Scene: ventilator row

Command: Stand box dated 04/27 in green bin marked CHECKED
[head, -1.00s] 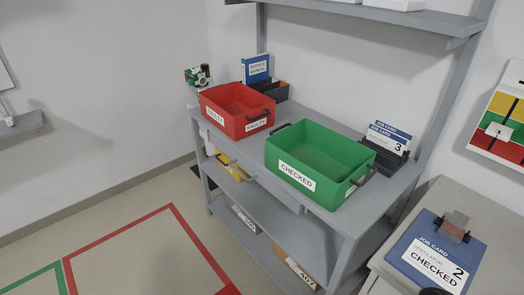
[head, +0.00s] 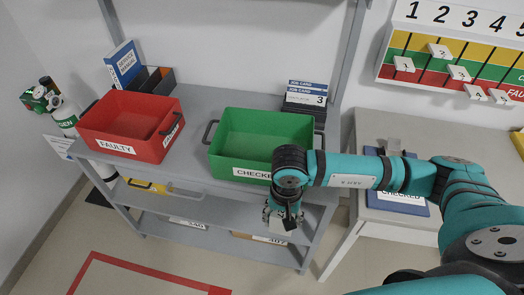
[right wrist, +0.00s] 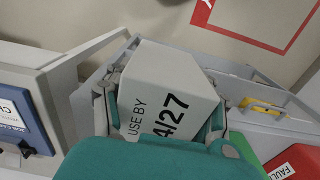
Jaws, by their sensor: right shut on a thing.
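The green bin (head: 222,165) marked CHECKED stands on the grey shelf's top, in the middle of the head view. Its inside looks empty where I see it. My right gripper (head: 282,218) points down in front of the bin's right front corner, outside the bin. In the right wrist view it is shut on a pale grey box (right wrist: 160,75) whose label reads USE BY and 4/27, partly covered by my wrist. In the head view the box is largely hidden under the gripper. A strip of the green bin (right wrist: 245,150) shows in the right wrist view. My left gripper is not in view.
The red FAULTY bin (head: 120,145) stands left of the green bin. Job cards (head: 306,94) stand behind the green bin. A side table (head: 350,205) with a blue clipboard (head: 410,207) is at right. A gas cylinder (head: 62,112) stands at far left.

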